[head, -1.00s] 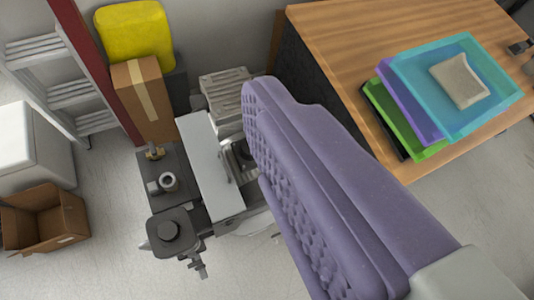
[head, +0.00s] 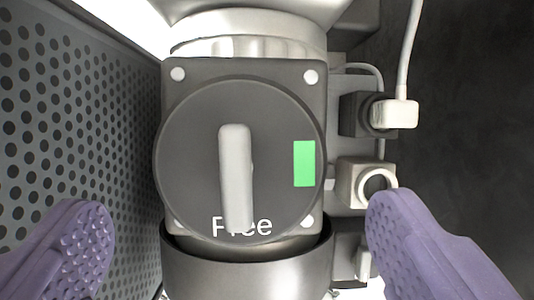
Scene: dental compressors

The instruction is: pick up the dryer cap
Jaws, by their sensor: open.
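A round dark grey cap (head: 190,150) faces me in the middle of the head view, which I take to be the dryer cap. It bears a light grey upright bar handle (head: 235,175), a green rectangle and the word "Free". It sits on a squarish grey plate (head: 178,75) with pale screw heads at the corners. My gripper (head: 240,215) is open and empty. Its two purple padded fingers show at the lower left and lower right, either side of the cap and apart from it.
A perforated grey panel (head: 90,110) fills the left side. A metal cylinder (head: 245,270) lies below the cap, and pale ribbed fittings (head: 250,45) above it. Connectors (head: 395,113) with a white cable stand close on the right, near the right finger. A dark surface lies beyond.

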